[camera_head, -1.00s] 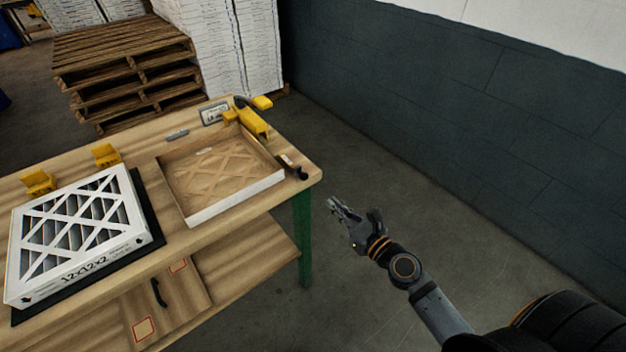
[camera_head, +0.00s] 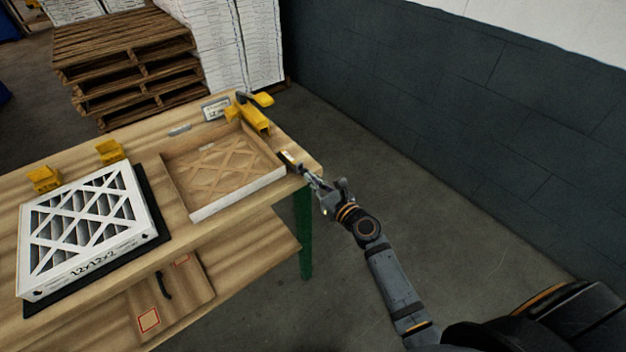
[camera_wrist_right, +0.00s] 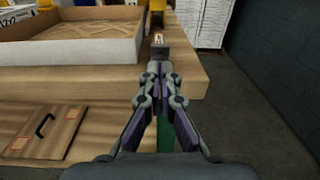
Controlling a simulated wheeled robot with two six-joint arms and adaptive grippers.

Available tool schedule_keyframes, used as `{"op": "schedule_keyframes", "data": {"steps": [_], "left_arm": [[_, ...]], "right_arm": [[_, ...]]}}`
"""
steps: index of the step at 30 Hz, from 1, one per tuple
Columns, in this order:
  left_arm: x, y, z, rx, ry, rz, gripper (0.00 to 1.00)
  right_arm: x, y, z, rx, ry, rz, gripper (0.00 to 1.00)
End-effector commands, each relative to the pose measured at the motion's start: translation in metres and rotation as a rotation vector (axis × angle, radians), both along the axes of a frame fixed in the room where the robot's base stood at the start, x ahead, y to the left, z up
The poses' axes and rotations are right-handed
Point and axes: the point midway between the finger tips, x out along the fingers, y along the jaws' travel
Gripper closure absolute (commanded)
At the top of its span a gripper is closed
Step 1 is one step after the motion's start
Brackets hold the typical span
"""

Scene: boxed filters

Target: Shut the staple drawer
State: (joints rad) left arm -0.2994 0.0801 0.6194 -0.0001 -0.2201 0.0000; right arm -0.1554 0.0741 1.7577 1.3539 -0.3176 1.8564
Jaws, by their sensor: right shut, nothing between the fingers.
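A yellow stapler-like device (camera_head: 252,117) stands at the right end of the workbench in the head view. A narrow dark piece with a pale label (camera_head: 287,158), possibly the staple drawer, lies in front of it near the bench corner. A grey block with a small label (camera_wrist_right: 172,57) shows there in the right wrist view. My right gripper (camera_head: 309,177) is shut and empty, its tips at the near end of this piece; I cannot tell whether they touch. It also shows in the right wrist view (camera_wrist_right: 160,72). My left gripper is out of view.
An open shallow carton (camera_head: 240,198) stands beside the dark piece. A boxed filter (camera_head: 85,230) sits on a black mat further left. Below the wooden bench top (camera_head: 185,250) is a panel with a black handle (camera_head: 163,285). The floor right of the bench is clear.

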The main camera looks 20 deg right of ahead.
Motion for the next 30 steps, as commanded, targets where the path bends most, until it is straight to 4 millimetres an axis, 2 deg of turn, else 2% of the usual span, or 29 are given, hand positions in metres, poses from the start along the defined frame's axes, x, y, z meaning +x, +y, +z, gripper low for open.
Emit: {"op": "schedule_keyframes", "data": {"steps": [4,9,14,18,30], "left_arm": [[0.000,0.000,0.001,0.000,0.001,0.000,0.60],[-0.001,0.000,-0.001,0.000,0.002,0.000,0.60],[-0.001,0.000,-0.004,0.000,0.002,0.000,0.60],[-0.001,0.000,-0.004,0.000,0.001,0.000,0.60],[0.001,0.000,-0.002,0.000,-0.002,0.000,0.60]], "right_arm": [[0.021,0.006,0.001,0.002,-0.003,-0.003,1.00],[0.062,0.021,0.000,0.002,-0.004,-0.002,1.00],[0.086,0.031,0.000,0.002,-0.002,-0.001,1.00],[0.093,0.034,0.000,0.000,-0.001,0.000,1.00],[0.092,0.036,0.001,0.001,0.000,0.000,1.00]]}}
